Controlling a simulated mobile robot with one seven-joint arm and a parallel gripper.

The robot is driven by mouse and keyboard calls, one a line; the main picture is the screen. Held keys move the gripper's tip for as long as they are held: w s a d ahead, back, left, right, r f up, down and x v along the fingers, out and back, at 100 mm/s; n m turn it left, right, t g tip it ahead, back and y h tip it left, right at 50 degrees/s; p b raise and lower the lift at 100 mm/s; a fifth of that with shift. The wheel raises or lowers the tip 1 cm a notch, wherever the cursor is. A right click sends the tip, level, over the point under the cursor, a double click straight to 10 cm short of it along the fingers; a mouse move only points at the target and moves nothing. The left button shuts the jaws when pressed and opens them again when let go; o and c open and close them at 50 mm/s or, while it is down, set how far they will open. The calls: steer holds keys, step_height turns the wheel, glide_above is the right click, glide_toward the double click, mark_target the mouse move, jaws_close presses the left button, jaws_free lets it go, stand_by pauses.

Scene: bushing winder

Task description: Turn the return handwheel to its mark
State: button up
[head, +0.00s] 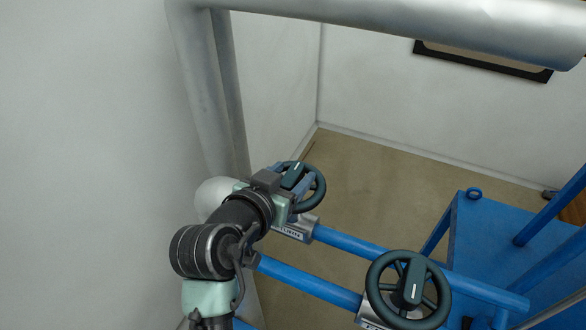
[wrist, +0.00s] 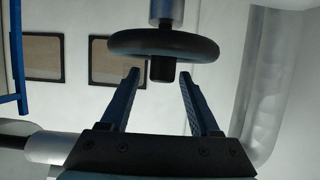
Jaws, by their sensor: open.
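The return handwheel (head: 319,187) is dark green, beside a label of which "TURN" shows, at the end of a blue rail. A pale mark shows on its hub bar (head: 294,172). My gripper (head: 300,184) is at this wheel and partly covers it. In the wrist view the wheel (wrist: 190,46) is edge-on. My open gripper (wrist: 160,74) has one finger on each side of the dark hub bar (wrist: 162,70), with a visible gap on each side. The wheel's turning mark cannot be made out.
A second dark green handwheel (head: 376,287) with a pale line on its hub stands at front right. Blue rails (head: 350,242) run from the wheels to a blue frame (head: 490,225) at right. A thick grey pipe (head: 400,22) crosses above and descends behind my arm.

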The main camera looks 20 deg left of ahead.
steer(key=shift+x, duration=0.75)
jaws_close()
